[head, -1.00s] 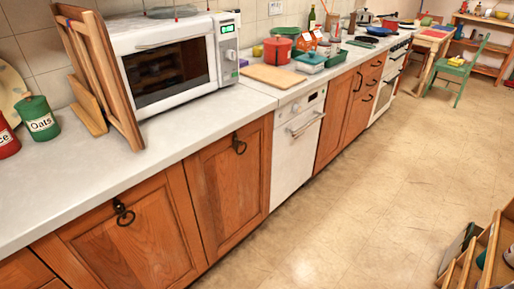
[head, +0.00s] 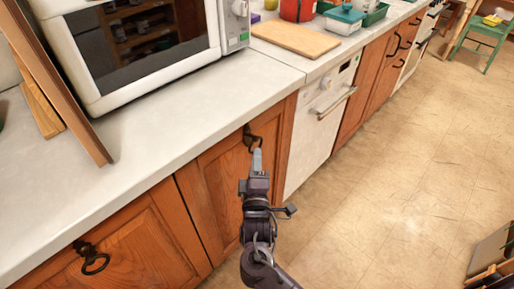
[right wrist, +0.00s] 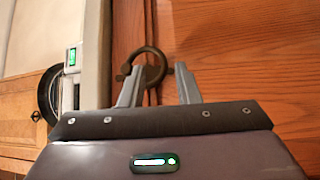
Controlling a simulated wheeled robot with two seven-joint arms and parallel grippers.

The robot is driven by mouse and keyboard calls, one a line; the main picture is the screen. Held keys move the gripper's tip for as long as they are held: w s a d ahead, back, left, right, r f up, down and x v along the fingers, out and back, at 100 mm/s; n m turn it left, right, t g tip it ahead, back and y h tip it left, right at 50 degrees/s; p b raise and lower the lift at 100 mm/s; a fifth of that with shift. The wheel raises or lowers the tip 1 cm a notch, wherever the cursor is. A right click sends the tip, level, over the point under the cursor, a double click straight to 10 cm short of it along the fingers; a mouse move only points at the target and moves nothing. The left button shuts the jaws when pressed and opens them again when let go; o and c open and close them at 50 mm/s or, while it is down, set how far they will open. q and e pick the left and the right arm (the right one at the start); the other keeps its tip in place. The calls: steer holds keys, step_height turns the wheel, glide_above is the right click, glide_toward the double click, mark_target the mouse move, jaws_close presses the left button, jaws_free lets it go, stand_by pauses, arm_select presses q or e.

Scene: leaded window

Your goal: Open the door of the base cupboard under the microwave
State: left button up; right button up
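The white microwave (head: 140,50) stands on the worktop at the upper left in the head view. Below its right part is a wooden cupboard door (head: 215,190), which looks shut. Its dark ring handle (head: 253,137) is near the door's top right. My right gripper (head: 257,158) is at this handle, with its fingers pointing at it. In the right wrist view the gripper (right wrist: 157,85) is open, its two grey fingertips apart on either side of the ring handle (right wrist: 152,68). I cannot tell whether they touch it. My left gripper is not in view.
Another wooden door (head: 130,255) with a ring handle (head: 92,262) is at the lower left. A white dishwasher (head: 320,125) stands right of the cupboard door. A cutting board (head: 293,39) lies on the worktop (head: 150,150). The floor (head: 400,180) is clear; a wooden item (head: 492,255) is at lower right.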

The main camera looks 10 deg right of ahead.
steer(key=shift+x, duration=2.05)
steer(key=shift+f, duration=0.15)
jaws_close()
